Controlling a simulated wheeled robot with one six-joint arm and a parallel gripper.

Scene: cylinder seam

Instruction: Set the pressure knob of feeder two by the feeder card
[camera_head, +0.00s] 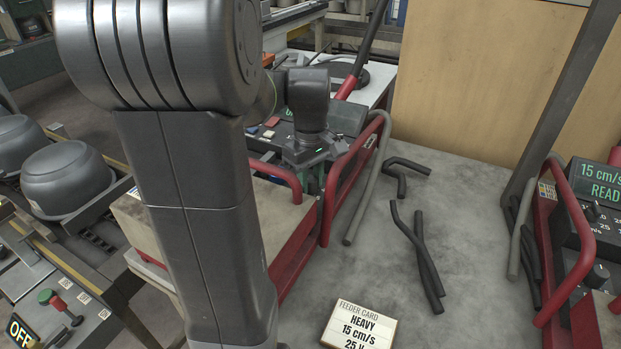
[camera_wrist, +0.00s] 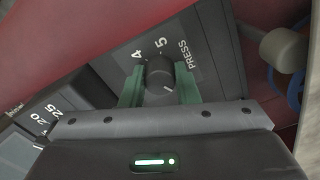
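The feeder card (camera_head: 358,325) lies at the bottom of the head view. It reads HEAVY, 15 cm/s and 25 with a cut-off letter; anything lower is outside the picture. My gripper (camera_head: 311,182) is down at the red-framed feeder (camera_head: 340,190) in the middle, and my arm hides much of that feeder. In the wrist view, the black pressure knob (camera_wrist: 160,77) sits between the green fingers of my gripper (camera_wrist: 160,86), which appear closed against its sides. The panel shows PRESS, 4 and 5 around the knob. A pale mark on the knob points toward the lower right.
Another red feeder (camera_head: 575,240) at the right shows 15 cm/s and READY. A second dial with 20 and 25 (camera_wrist: 45,112) is at the wrist view's left. A red guard rail (camera_head: 350,170) is beside my gripper.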

